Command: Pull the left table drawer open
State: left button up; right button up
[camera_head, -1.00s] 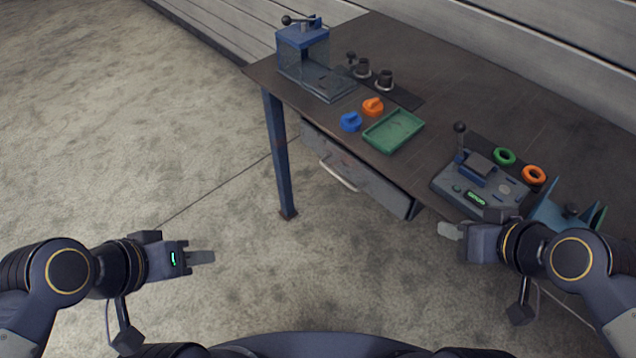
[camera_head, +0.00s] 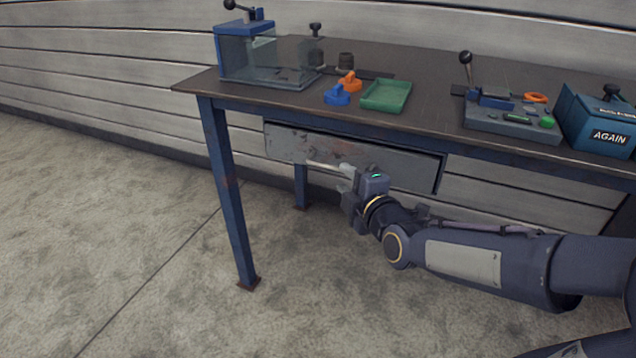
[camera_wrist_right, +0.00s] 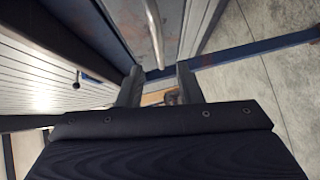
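The left table drawer (camera_head: 288,143) has a grey, scuffed front below the tabletop and looks closed. Its pale bar handle (camera_head: 322,165) runs across the front, with its right part hidden by my right gripper (camera_head: 347,180). In the right wrist view, the handle (camera_wrist_right: 154,32) lies lengthwise between the two separated fingertips of my right gripper (camera_wrist_right: 158,82). Gaps show on both sides of the bar, so the gripper is open around or just short of it; I cannot tell the exact depth. My left gripper is out of view.
The table (camera_head: 430,85) carries a clear blue-topped box (camera_head: 245,55), a green tray (camera_head: 386,96), blue and orange parts, and a lever device (camera_head: 510,118). A blue table leg (camera_head: 228,190) stands left of the drawer. The floor before the drawer is open.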

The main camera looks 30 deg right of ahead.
aim_at(335, 169)
jog(key=w, duration=0.2)
jog(key=w+b, duration=0.1)
jog(key=w, duration=0.1)
jog(key=w+f, duration=0.1)
jog(key=w, duration=0.1)
jog(key=shift+w+d+b, duration=0.25)
jog(key=shift+w+b, duration=0.15)
grip_shut()
